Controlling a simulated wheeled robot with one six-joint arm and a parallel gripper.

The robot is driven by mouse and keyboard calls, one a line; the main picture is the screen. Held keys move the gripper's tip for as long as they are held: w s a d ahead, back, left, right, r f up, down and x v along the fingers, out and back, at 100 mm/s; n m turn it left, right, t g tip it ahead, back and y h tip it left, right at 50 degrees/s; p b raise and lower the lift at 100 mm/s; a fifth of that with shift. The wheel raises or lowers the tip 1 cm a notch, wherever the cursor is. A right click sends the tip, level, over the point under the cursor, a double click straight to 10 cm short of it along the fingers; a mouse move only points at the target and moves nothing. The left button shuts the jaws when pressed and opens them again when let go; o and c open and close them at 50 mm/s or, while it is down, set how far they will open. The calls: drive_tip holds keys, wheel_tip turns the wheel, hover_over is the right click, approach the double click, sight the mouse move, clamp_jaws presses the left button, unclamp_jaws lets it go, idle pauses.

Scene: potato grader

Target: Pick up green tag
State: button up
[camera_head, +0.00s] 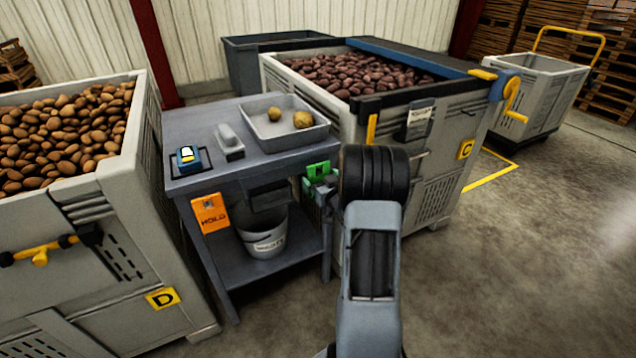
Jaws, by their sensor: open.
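A green tag (318,169) hangs at the right front corner of the grey work table, its face towards me.
The grey table (190,126) carries a tray (262,134) with two potatoes and a blue device (188,158). An orange HOLD tag (210,213) hangs in front; a bucket (263,240) stands below. Potato-filled crates D (130,205) and C (440,185) flank it.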

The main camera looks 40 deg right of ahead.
drive_tip(key=shift+w+d, duration=0.1)
drive_tip(key=shift+w, duration=0.7)
drive_tip(key=c, duration=0.7)
